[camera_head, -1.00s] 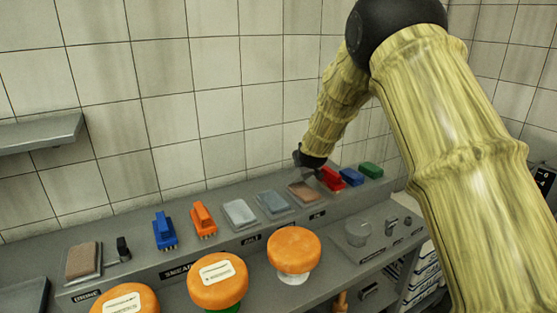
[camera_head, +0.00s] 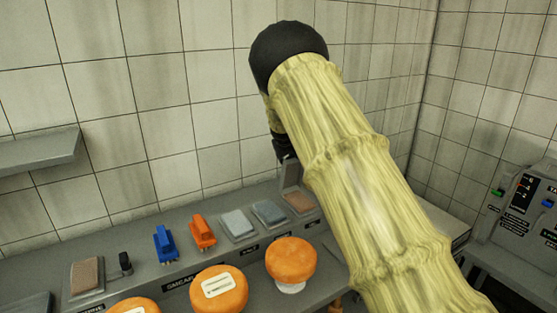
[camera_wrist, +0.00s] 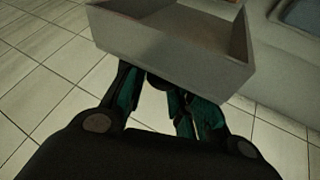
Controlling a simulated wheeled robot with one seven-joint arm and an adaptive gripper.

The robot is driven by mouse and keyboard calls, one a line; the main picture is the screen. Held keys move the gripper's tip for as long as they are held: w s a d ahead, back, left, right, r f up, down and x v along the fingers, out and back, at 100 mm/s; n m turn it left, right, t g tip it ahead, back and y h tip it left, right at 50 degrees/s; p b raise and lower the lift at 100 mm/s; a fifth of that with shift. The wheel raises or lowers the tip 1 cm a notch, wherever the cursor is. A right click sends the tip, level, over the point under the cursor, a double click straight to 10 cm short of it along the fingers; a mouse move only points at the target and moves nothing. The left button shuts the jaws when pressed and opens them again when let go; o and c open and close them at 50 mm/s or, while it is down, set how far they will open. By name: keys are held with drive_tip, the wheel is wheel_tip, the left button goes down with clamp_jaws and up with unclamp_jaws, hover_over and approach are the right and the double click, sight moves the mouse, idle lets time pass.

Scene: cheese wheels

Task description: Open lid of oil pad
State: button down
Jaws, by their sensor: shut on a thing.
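The brown pad (camera_head: 299,202) lies at the right end of the pad row on the grey shelf. Its grey lid (camera_head: 290,174) stands raised behind it, tilted up near vertical. My gripper (camera_head: 283,150) is at the lid's top edge, partly hidden by my arm. In the wrist view the lid (camera_wrist: 175,50) shows as a grey, box-like shell with a wall around it. My gripper's teal-lined fingers (camera_wrist: 165,95) are shut at its near edge. The exact contact is dark and hard to make out.
A blue-grey pad (camera_head: 268,213) and a light grey pad (camera_head: 237,223) sit left of it. Orange (camera_head: 203,233) and blue (camera_head: 164,244) brushes stand further left. Orange cheese wheels (camera_head: 291,259) are in front. A tiled wall (camera_head: 130,130) rises close behind.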

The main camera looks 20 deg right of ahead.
drive_tip(key=shift+w+a+f+b, duration=0.2)
drive_tip(key=shift+w+f, duration=0.2)
drive_tip(key=shift+w, duration=0.2)
drive_tip(key=shift+w+a+f+b, duration=0.2)
drive_tip(key=shift+w+f, duration=0.15)
drive_tip(key=shift+w, duration=0.25)
drive_tip(key=shift+f, duration=0.2)
drive_tip(key=c, duration=1.2)
unclamp_jaws()
drive_tip(key=v, duration=1.2)
drive_tip(key=shift+w+d+r, duration=0.2)
drive_tip(key=shift+d+r, duration=0.05)
drive_tip(key=shift+r, duration=0.05)
drive_tip(key=shift+c, duration=0.2)
